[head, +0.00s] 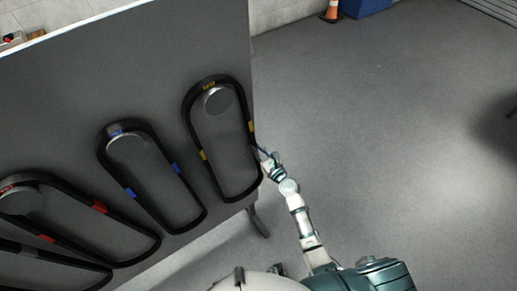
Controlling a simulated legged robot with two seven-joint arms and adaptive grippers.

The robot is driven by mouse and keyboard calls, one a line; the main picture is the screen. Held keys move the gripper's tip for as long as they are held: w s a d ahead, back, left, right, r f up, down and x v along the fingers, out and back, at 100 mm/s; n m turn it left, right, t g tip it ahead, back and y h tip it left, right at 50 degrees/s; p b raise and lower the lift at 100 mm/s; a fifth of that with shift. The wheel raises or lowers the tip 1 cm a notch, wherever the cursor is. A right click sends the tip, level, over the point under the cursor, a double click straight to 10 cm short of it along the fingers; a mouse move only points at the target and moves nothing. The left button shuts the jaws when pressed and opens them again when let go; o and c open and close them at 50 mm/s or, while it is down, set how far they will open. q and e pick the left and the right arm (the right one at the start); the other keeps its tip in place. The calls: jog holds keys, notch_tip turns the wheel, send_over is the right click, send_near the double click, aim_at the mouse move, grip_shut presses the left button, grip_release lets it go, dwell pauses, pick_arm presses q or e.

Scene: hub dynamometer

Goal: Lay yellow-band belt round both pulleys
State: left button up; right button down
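The yellow-band belt (188,127) is a black loop with yellow bands. It hangs from a round grey peg (217,100) near the right edge of a grey panel. My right gripper (263,153) is at the lower right side of this belt, by the panel's edge. It is small in the picture, and I cannot tell whether it touches the belt or whether its fingers are open. My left gripper is out of view. The two pulleys of the task cannot be made out in this view.
A blue-band belt (152,132) and a red-band belt (75,190) hang to the left on the grey panel (120,60), with part of another black belt (55,256) lower left. An orange cone (332,11) and blue box (364,5) stand far back.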

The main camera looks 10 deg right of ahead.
jog(key=a, duration=0.2)
jog(key=a+r, duration=0.1)
jog(key=shift+s+a, duration=0.2)
jog(key=shift+s, duration=0.05)
jog(key=shift+r, duration=0.1)
jog(key=shift+w+d, duration=0.1)
jog(key=shift+d, duration=0.1)
jog(key=shift+d+r, duration=0.15)
jog(key=shift+d, duration=0.05)
jog(key=shift+w+d+r+p, duration=0.2)
jog(key=shift+r+p, duration=0.25)
jog(key=shift+p, duration=0.2)
jog(key=shift+r, duration=0.3)
jog(key=shift+a, duration=0.1)
jog(key=shift+s, duration=0.15)
jog(key=shift+s+d+f+p, duration=0.25)
jog(key=shift+s+p, duration=0.15)
jog(key=shift+s, duration=0.1)
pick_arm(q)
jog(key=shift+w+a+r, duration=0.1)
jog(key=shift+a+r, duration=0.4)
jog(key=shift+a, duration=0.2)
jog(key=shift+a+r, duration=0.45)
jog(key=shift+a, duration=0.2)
pick_arm(e)
send_near(247, 141)
jog(key=shift+v, duration=1.55)
